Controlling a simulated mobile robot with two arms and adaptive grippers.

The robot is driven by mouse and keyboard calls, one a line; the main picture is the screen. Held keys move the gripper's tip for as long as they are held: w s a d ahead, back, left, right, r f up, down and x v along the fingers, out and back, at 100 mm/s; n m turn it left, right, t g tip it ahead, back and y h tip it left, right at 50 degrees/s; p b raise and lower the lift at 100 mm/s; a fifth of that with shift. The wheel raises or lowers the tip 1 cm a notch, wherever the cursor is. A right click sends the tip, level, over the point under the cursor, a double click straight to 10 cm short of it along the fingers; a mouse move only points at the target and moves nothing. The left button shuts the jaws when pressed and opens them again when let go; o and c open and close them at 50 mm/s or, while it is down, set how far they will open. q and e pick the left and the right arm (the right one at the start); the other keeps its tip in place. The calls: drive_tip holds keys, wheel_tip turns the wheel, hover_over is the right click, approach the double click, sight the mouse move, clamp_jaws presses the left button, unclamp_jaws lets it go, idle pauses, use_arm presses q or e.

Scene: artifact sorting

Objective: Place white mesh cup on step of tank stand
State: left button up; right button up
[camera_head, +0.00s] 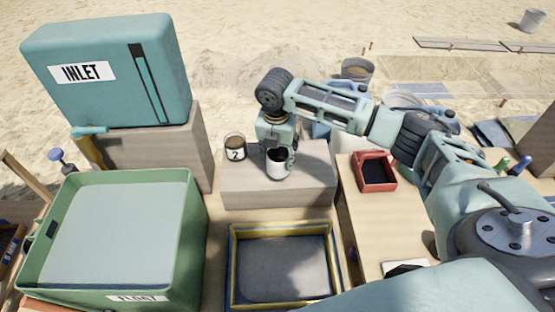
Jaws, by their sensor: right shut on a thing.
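The white mesh cup (279,165) is upright over the front part of the step (310,178) of the tank stand (160,150). I cannot tell if its base touches the step. My right gripper (277,147) comes down from above and is shut on the cup at its rim; the fingertips are partly hidden. A cup marked 2 (235,147) with brown contents stands on the step to the left of the white cup. My left gripper is not in view.
The blue INLET tank (120,85) stands on the higher block at left. A green FLOAT tank (190,235) is at front left. A yellow-rimmed tray (233,265) lies before the step. A red box (375,158) sits right of the step. The step's right part looks clear.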

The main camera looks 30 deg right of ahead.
sight(278, 161)
drive_tip(key=shift+w+f, duration=0.25)
drive_tip(key=shift+f, duration=0.15)
drive_tip(key=shift+f+p, duration=0.5)
drive_tip(key=shift+f, duration=1.3)
drive_tip(key=o, duration=1)
drive_tip(key=shift+f, duration=0.1)
drive_tip(key=shift+c, duration=0.2)
wheel_tip(278, 161, up, 12)
drive_tip(key=s+b, duration=0.1)
drive_tip(key=shift+a, duration=0.45)
